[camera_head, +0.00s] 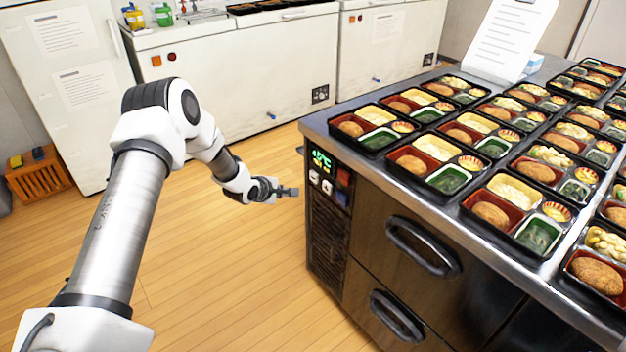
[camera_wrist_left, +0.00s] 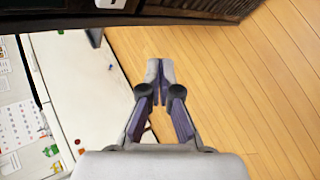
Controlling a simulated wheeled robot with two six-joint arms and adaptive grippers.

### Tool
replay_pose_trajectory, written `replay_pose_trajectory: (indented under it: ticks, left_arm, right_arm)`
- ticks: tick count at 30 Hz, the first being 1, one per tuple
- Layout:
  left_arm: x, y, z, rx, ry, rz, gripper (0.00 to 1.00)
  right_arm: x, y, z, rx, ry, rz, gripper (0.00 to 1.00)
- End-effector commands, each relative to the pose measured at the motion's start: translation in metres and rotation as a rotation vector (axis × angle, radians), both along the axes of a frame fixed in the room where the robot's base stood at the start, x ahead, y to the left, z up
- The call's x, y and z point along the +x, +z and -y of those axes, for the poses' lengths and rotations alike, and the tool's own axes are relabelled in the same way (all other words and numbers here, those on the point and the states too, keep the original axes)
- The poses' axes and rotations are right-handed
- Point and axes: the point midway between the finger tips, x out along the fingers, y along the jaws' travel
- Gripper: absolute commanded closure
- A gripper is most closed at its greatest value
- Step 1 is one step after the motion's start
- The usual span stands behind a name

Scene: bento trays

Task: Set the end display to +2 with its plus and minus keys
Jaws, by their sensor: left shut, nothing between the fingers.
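The end display (camera_head: 321,161) glows green on the dark control panel at the counter's near left end. It reads a temperature, but its digit is too small to read surely. Two pale keys sit below it, a left key (camera_head: 314,177) and a right key (camera_head: 327,187); their marks are too small to tell apart. My left gripper (camera_head: 292,191) is shut and empty, just left of the panel and apart from it, a little below key height. In the left wrist view its fingertips (camera_wrist_left: 160,68) are together over the floor. My right gripper is not in view.
The steel counter (camera_head: 318,124) carries many filled bento trays. Red and blue switches (camera_head: 343,177) sit beside the keys, with a vent grille (camera_head: 326,240) below. Drawer handles (camera_head: 423,246) stick out at the front.

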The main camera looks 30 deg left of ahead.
Motion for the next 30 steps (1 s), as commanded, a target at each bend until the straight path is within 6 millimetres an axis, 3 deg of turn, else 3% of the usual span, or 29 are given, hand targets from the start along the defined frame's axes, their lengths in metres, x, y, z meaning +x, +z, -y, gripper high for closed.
replay_pose_trajectory:
  ticks: [15,30]
  left_arm:
    - [0.065,-0.004,0.027,0.001,-0.002,0.001,1.0]
    - [0.071,0.0,0.029,0.001,0.001,0.0,1.0]
  right_arm:
    - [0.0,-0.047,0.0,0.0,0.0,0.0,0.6]
    - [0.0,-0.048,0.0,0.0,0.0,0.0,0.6]
